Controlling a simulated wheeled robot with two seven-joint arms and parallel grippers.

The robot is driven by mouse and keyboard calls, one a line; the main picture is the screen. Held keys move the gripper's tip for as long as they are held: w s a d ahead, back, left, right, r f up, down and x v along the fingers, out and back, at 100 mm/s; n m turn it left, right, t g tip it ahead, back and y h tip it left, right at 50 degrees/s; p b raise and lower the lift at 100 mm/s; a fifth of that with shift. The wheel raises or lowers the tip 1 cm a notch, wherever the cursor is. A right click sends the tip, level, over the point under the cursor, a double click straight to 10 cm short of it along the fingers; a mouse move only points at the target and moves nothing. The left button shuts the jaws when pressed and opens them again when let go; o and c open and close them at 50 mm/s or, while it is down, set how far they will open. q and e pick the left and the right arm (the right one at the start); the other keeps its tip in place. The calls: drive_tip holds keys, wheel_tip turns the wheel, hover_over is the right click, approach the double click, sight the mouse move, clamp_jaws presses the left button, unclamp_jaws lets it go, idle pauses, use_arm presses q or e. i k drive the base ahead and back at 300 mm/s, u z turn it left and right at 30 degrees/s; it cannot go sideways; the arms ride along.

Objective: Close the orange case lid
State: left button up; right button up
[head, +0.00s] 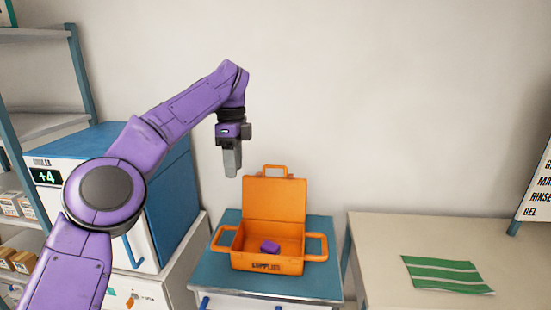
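The orange case (268,262) stands on a blue-topped cabinet in the middle of the head view. Its lid (275,199) is up, close to upright, with a handle on its top edge. A small purple block (270,246) lies inside the case. My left gripper (232,172) points down, above and to the left of the lid, apart from it. Its fingers appear as one grey block, so I cannot tell if they are open or shut. My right gripper is not in view.
The blue cabinet top (228,216) has little bare room around the case. A blue and white cooler (172,205) stands at the left, beside a shelf rack (40,125). At the right, a pale table (380,250) holds a green striped cloth (445,274).

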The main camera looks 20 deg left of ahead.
sight(278, 199)
drive_tip(key=i, duration=0.9)
